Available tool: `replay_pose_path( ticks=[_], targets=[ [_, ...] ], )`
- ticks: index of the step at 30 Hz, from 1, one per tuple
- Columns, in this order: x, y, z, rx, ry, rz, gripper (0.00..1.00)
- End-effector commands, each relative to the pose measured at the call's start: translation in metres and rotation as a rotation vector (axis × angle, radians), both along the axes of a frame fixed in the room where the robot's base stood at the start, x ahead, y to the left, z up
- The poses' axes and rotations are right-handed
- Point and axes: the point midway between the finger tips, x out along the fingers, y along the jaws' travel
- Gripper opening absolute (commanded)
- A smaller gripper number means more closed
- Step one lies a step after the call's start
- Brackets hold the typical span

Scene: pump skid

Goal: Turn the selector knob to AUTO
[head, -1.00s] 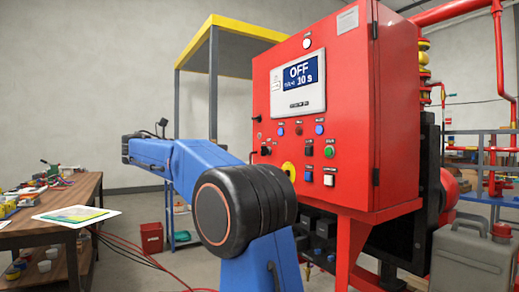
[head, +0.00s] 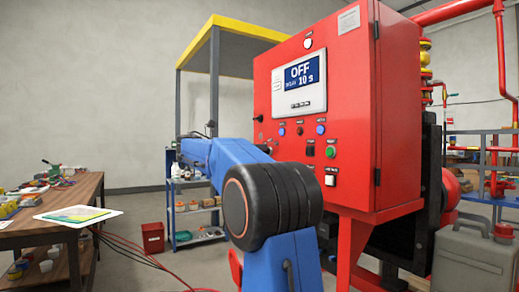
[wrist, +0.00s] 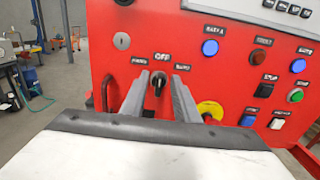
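The black selector knob (wrist: 157,87) is on the red panel (wrist: 205,80) in the wrist view, its pointer roughly upright towards the OFF label (wrist: 162,57). A label lies on each side; the right one (wrist: 182,67) looks like AUTO but is small. My gripper (wrist: 157,76) is open, one grey finger on each side of the knob. I see gaps and cannot tell whether the fingers reach over it. In the head view the cabinet display (head: 299,84) reads OFF, and my blue arm hides most of the gripper and knob area.
Blue, red, black, green and white buttons lie farther right. A keyhole (wrist: 122,41) is up left. A workbench (head: 50,220) stands at left and a blue shelf cart (head: 187,240) behind my arm.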

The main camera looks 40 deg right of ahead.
Motion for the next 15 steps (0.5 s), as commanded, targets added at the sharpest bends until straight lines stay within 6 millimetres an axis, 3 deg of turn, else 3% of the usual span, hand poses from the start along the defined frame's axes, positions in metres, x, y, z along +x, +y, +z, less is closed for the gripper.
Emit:
replay_pose_path(
  ticks=[6,15],
  targets=[
    [-0.003,-0.014,0.000,0.000,0.000,0.000,0.28],
    [-0.004,-0.016,0.000,0.000,0.000,0.001,0.28]
  ],
)
